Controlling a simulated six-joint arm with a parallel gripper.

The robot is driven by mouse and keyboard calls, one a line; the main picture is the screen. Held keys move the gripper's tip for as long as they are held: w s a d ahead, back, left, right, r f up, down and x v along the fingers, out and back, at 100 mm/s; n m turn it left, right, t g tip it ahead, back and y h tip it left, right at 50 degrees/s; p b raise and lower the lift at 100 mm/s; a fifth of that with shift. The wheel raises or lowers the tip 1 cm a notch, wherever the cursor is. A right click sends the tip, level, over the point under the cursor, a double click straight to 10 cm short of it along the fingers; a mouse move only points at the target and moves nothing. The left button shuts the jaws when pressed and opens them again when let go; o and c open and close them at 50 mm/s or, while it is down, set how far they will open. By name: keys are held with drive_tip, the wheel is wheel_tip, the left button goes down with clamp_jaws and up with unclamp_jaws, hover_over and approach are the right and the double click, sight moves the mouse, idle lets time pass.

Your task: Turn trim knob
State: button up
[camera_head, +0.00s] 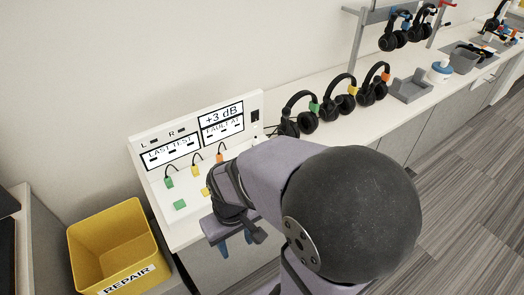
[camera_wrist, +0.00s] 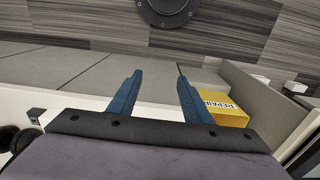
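The test console (camera_head: 137,147) is a white panel with screens reading "LAST TEST", "+3 dB" and "FAULT AT". Green, yellow and orange plugs on short black leads hang at its front. A small dark fitting (camera_head: 255,115) is at its right end; I cannot tell whether it is the trim knob. No knob shows clearly, and my arm covers part of the console front. My gripper (camera_wrist: 157,95) is open and empty, its blue fingers apart. In the head view its fingers (camera_head: 236,244) point down near the console's front edge, touching nothing that I can see.
A yellow REPAIR bin (camera_head: 118,243) stands left of the console; it also shows in the wrist view (camera_wrist: 226,118). Several black headsets (camera_head: 338,103) with coloured tags stand along the counter to the right. A grey tray (camera_head: 409,91) lies beyond them. Open floor lies in front.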

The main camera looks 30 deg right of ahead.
drive_tip(key=w+d+f+m+t+h+b, duration=0.2)
drive_tip(key=w+d+f+t+b, duration=0.4)
drive_tip(key=w+d, duration=0.55)
drive_tip(key=w+d+t+h+b, duration=0.1)
drive_tip(key=d+t+b, duration=0.1)
drive_tip(key=d, duration=0.3)
drive_tip(key=w+d+f+t+h+b, duration=0.1)
drive_tip(key=d+t+b, duration=0.1)
drive_tip(key=d+b, duration=0.2)
drive_tip(key=w+d+m+t+h+b, duration=0.1)
drive_tip(key=w+d+t+h+b, duration=0.1)
drive_tip(key=d, duration=0.5)
drive_tip(key=shift+d+f+b, duration=0.2)
drive_tip(key=shift+d+b, duration=0.2)
drive_tip(key=shift+b, duration=0.4)
drive_tip(key=shift+w+d+f+t+b, duration=0.15)
drive_tip(key=shift+t+b, duration=0.45)
drive_tip(key=shift+b, duration=0.35)
drive_tip(key=shift+w+a+t+b, duration=0.25)
drive_tip(key=shift+t+b, duration=0.25)
drive_tip(key=shift+b, duration=0.3)
drive_tip(key=a+t+b, duration=0.1)
drive_tip(key=b, duration=0.1)
drive_tip(key=w+t+y+b, duration=0.1)
drive_tip(key=shift+w+a+f+b, duration=0.1)
drive_tip(key=shift+a+f+b, duration=0.05)
drive_tip(key=shift+a+b, duration=0.2)
drive_tip(key=shift+w+a+r+t+y+b, duration=0.1)
drive_tip(key=shift+a+r+t+y+b, duration=0.1)
drive_tip(key=shift+a+t+y+b, duration=0.35)
